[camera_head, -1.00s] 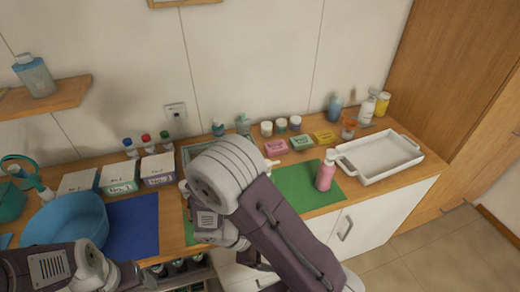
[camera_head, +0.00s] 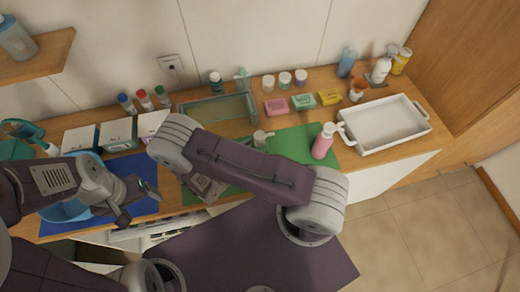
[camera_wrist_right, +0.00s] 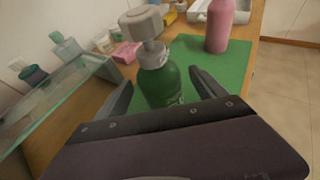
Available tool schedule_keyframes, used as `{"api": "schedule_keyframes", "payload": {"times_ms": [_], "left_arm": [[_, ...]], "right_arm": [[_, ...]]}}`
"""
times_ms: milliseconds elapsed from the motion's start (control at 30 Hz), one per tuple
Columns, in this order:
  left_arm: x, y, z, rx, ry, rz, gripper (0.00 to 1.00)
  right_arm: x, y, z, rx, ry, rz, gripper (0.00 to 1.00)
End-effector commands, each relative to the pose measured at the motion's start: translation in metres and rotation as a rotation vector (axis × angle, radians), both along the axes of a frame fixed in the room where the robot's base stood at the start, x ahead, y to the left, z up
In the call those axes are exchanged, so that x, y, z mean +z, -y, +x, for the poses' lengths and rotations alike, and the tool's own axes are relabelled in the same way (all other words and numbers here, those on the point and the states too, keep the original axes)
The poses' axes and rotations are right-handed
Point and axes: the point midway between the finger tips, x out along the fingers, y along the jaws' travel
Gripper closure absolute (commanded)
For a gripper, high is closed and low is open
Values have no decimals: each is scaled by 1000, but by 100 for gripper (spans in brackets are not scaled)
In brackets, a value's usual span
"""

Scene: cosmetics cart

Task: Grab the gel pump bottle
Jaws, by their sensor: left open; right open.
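A green pump bottle (camera_wrist_right: 160,86) with a grey pump head (camera_wrist_right: 145,24) stands upright in the right wrist view. My right gripper (camera_wrist_right: 164,92) is open, with one finger on each side of the bottle and gaps still visible. In the head view the bottle's pump head (camera_head: 262,137) shows above my right forearm, which hides its body and my right fingers. My left gripper (camera_head: 140,203) is open and empty over the blue mat (camera_head: 121,168).
A glass-sided tray (camera_head: 215,110) lies just left of the green bottle. A white tray (camera_head: 386,125) is at the right end. Small boxes, jars and bottles line the back by the wall. White boxes (camera_head: 117,134) stand left of the glass-sided tray.

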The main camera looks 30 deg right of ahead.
Motion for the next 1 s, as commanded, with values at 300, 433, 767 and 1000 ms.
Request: {"api": "schedule_keyframes", "payload": {"times_ms": [300,433,767,1000], "left_arm": [[26,0,0,0,0,0,19],[25,0,0,0,0,0,19],[24,0,0,0,0,0,19],[24,0,0,0,0,0,19]], "right_arm": [[-20,39,18,-5,-1,-2,19],[-23,41,20,-3,1,1,19],[-23,41,20,-2,0,0,80],[-22,41,20,-2,1,-1,100]]}}
